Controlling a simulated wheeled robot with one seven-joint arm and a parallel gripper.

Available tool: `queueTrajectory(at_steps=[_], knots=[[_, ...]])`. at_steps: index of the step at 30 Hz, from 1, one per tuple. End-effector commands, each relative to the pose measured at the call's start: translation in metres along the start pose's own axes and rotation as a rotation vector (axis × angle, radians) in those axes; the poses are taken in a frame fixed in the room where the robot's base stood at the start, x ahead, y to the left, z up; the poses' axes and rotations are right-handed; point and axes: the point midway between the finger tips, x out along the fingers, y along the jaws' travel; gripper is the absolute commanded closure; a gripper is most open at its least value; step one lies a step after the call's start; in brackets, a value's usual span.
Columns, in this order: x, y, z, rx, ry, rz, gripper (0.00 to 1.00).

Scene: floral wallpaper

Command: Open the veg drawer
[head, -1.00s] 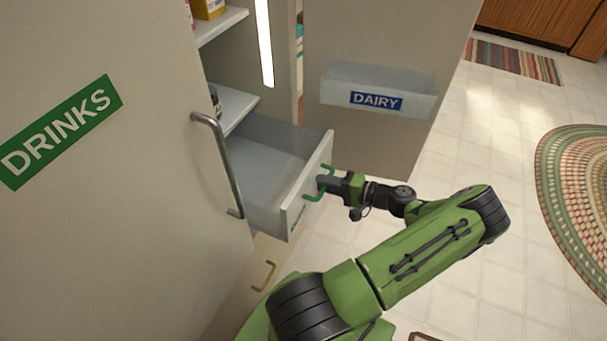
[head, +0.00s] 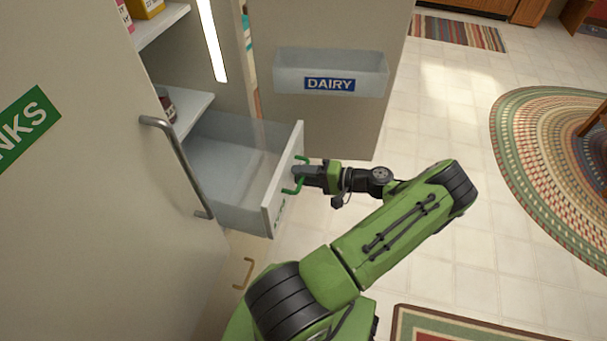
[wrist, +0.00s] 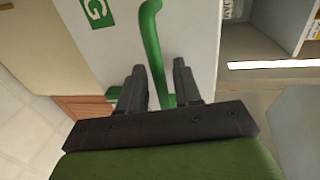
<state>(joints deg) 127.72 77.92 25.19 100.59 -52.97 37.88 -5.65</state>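The veg drawer (head: 240,217) is a grey, clear-walled bin with a pale front panel, pulled out from the fridge between its two open doors. It looks empty inside. Its front carries green lettering; a green label ending in "G" (wrist: 97,10) shows in the wrist view. A green bar handle (head: 301,159) stands on the front. My gripper (head: 299,175) is at this handle. In the wrist view the green handle (wrist: 153,45) passes between my two dark fingers (wrist: 160,82), with a visible gap, so the gripper is around it and open.
The left door with a green drinks label (head: 22,122) and metal handle (head: 178,165) stands close beside the drawer. The right door with the dairy bin (head: 330,62) is behind. A lower tan handle (head: 243,273) sits below. Open floor and a round rug (head: 520,150) lie right.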

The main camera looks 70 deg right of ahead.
Motion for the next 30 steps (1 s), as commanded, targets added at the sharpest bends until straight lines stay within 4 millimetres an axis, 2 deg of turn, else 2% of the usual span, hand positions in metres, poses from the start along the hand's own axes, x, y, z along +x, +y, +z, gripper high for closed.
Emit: queueTrajectory(at_steps=[5,15,21,25,30], knots=[[-0.013,-0.001,-0.001,-0.001,0.005,0.000,0.67],[-0.106,0.000,-0.001,-0.003,0.008,0.001,0.67],[-0.148,0.000,0.000,-0.003,0.004,-0.002,0.67],[-0.157,0.000,0.000,-0.001,0.001,0.000,0.67],[-0.158,0.000,0.000,0.000,0.000,0.001,0.67]])
